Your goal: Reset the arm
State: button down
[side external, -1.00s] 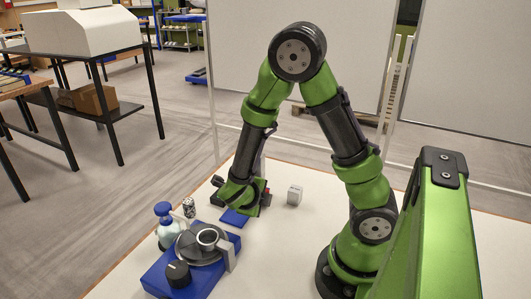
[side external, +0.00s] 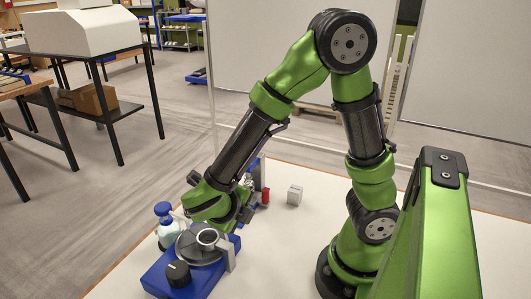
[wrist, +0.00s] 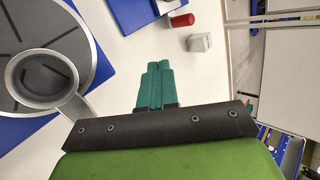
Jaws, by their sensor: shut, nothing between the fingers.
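My gripper (wrist: 158,68) points down in the wrist view, its two green fingers pressed together with nothing between them. In the side external view my gripper hangs beside and behind the blue machine (side external: 168,284); its fingertips are hidden there. In the wrist view the machine's dark round plate (wrist: 80,73) and metal ring lie to the left of the fingers. White table surface shows around the fingers.
A red cylinder (wrist: 182,20) and a pale grey block (wrist: 199,42) stand beyond the fingers. A blue-capped bottle (side external: 164,230) is left of the machine. A blue item (wrist: 145,8) lies at the wrist view's top.

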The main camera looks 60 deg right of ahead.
jog(key=s+a+r+n+t+y, duration=0.1)
jog(key=r+n+t+y, duration=0.2)
jog(key=n, duration=1.4)
jog(key=s+a+r+n+t+y, duration=0.1)
jog(key=s+r+n+t+y, duration=0.1)
jog(key=r+n+y, duration=0.6)
notch_tip(320, 180, up, 4)
jog(key=n+t, duration=0.1)
jog(key=n, duration=0.7)
jog(key=shift+n, duration=0.4)
